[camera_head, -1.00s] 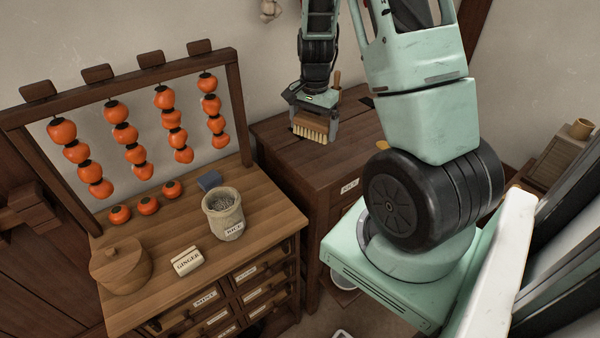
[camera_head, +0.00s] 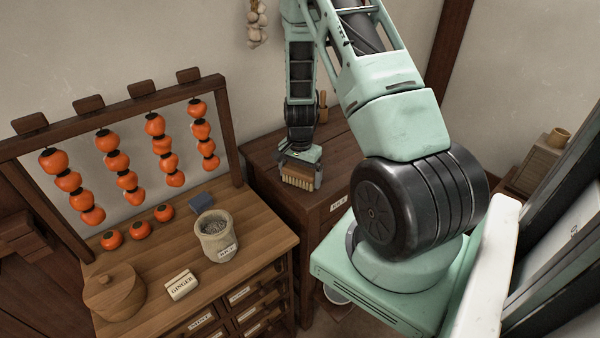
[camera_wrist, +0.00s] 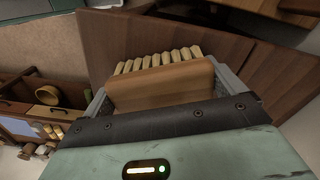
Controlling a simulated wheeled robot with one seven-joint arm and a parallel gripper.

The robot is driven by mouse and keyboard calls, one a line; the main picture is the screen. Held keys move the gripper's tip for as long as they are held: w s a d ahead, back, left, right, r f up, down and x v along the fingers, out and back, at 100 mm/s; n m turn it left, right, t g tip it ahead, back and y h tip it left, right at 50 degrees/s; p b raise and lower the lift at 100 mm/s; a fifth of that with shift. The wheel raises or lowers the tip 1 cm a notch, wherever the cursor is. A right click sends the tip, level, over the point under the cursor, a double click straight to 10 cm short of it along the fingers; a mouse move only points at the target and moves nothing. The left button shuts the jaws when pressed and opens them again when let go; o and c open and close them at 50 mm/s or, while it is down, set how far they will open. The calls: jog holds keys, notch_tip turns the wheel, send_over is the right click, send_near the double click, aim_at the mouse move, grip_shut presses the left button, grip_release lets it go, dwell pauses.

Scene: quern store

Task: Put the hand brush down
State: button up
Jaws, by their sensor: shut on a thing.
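The hand brush (camera_head: 297,178) has a brown wooden back and pale bristle tufts along its lower edge. My gripper (camera_head: 300,176) is shut on it and holds it by the front part of the dark wooden chest in the head view. In the wrist view the brush (camera_wrist: 165,84) lies between the jaws (camera_wrist: 168,92), its bristles pointing away from the palm. The dark chest top (camera_head: 264,158) shows behind and beside it. I cannot tell whether the bristles touch the wood or hang just above or in front of it.
A lighter counter (camera_head: 180,248) on the left carries a pot (camera_head: 216,240), a blue block (camera_head: 202,203), a ginger label block (camera_head: 181,285), a lidded round box (camera_head: 113,292) and loose orange fruits (camera_head: 138,231). A rack of strung fruits (camera_head: 124,178) stands behind. An upright wooden item (camera_head: 323,108) is behind my wrist.

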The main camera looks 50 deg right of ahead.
jog(key=shift+f, duration=0.1)
jog(key=shift+f, duration=0.15)
jog(key=o, duration=0.7)
jog(key=shift+o, duration=0.2)
jog(key=shift+r, duration=0.2)
